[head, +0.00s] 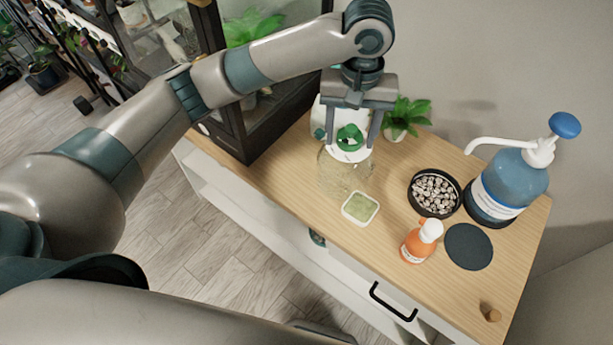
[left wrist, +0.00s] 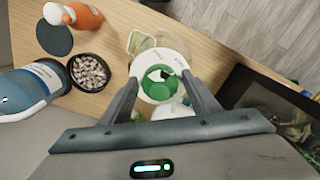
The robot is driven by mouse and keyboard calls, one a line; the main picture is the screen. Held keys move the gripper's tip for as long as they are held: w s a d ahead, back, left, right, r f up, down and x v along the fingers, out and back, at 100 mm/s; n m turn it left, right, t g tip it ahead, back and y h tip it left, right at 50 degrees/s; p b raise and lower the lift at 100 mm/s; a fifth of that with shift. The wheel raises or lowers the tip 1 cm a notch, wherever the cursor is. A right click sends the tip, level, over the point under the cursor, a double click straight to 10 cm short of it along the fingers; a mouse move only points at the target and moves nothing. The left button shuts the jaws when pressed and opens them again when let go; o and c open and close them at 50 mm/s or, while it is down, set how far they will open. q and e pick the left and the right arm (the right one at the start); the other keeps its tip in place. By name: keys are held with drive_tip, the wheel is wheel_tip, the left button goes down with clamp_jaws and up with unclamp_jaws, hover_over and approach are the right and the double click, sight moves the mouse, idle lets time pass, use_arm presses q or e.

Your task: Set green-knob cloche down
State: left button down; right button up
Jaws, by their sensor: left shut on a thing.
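The green-knob cloche (head: 345,172) is a clear glass dome with a white top and a green knob (head: 350,134). My left gripper (head: 352,141) points down with its fingers on either side of the knob, shut on it. In the left wrist view the white top (left wrist: 165,90) sits between the fingertips. The cloche appears upright, just behind and left of a small white dish of green material (head: 360,208). The glass is faint, so I cannot tell whether its bottom rim touches the tabletop. My right gripper is not in view.
On the wooden tabletop (head: 300,165) stand a black bowl of pebbles (head: 434,194), an orange bottle (head: 417,246), a dark round mat (head: 468,247) and a blue pump bottle (head: 508,185). A potted plant (head: 405,117) is behind the gripper. A dark-framed glass case (head: 243,110) stands left.

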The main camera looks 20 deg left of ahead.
use_arm(q)
drive_tip(key=shift+w+d+r, duration=0.1)
drive_tip(key=shift+d, duration=0.3)
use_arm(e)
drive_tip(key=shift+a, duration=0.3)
use_arm(q)
drive_tip(key=shift+a, duration=0.15)
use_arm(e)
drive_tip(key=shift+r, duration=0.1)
